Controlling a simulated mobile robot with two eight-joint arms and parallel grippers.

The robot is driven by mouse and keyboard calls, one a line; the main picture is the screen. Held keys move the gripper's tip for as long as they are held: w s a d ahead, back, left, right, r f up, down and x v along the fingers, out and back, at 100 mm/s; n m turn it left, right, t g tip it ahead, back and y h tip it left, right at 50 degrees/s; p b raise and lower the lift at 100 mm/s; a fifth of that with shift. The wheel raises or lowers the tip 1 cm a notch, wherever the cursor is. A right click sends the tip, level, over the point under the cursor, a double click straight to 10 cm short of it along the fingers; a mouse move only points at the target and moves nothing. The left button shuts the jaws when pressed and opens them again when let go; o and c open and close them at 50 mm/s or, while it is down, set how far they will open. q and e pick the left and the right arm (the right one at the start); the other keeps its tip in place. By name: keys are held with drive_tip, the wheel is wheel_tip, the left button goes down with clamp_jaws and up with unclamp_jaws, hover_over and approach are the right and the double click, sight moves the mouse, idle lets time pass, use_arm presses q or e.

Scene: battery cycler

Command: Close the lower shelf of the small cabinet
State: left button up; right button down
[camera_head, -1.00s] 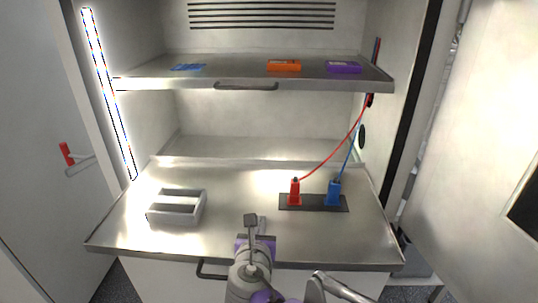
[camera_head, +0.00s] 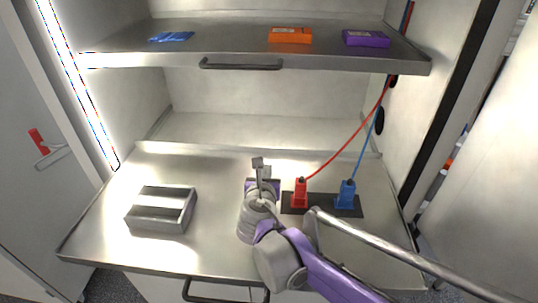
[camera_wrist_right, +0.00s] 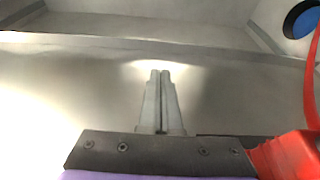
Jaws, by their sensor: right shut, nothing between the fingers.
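The lower shelf (camera_head: 95,235) of the cabinet is a metal sheet pulled out towards me, with a dark handle (camera_head: 225,292) at its front edge. My right gripper (camera_head: 258,163) reaches over the middle of this shelf, pointing to the back. Its fingers are together and empty, also in the right wrist view (camera_wrist_right: 160,75). I cannot tell its exact height above the shelf. The arm hides part of the shelf's front edge and handle. My left gripper is not in view.
On the lower shelf are a grey open holder (camera_head: 155,222) and a black strip (camera_head: 322,205) with a red connector (camera_head: 300,193) and a blue connector (camera_head: 347,195), both cabled to the right wall. The upper shelf (camera_head: 130,58) carries blue, orange and purple items.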

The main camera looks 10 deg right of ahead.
sight(270, 151)
drive_tip(key=x, duration=0.5)
drive_tip(key=r+x, duration=0.1)
drive_tip(key=x, duration=0.1)
drive_tip(key=shift+w+d+p, duration=0.15)
drive_tip(key=shift+w+p, duration=0.2)
drive_tip(key=shift+w, duration=0.15)
